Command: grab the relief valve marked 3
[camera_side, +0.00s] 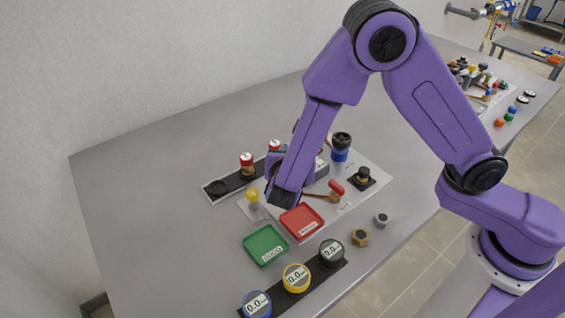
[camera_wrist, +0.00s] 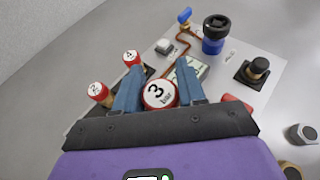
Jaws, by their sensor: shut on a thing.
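The relief valve marked 3 (camera_wrist: 158,96), with a white face and a red rim, sits between the two blue fingers of my gripper (camera_wrist: 157,82) in the wrist view. My gripper is shut on it. In the side view my gripper (camera_side: 285,192) is over the work board, behind the red tray, and it hides the held valve. The valve marked 2 (camera_wrist: 97,91) and the valve marked 4 (camera_wrist: 130,58) stand to the left of the fingers. In the side view two red-topped valves (camera_side: 247,162) (camera_side: 274,146) stand on a black strip (camera_side: 236,182).
A red tray (camera_side: 314,226) and a green tray (camera_side: 265,246) lie in front of my gripper. Blue, yellow (camera_side: 296,278) and black gauges stand along the front. A red-handled lever (camera_side: 335,187) and a blue-and-black fitting (camera_side: 341,148) are to the right. The table's left is clear.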

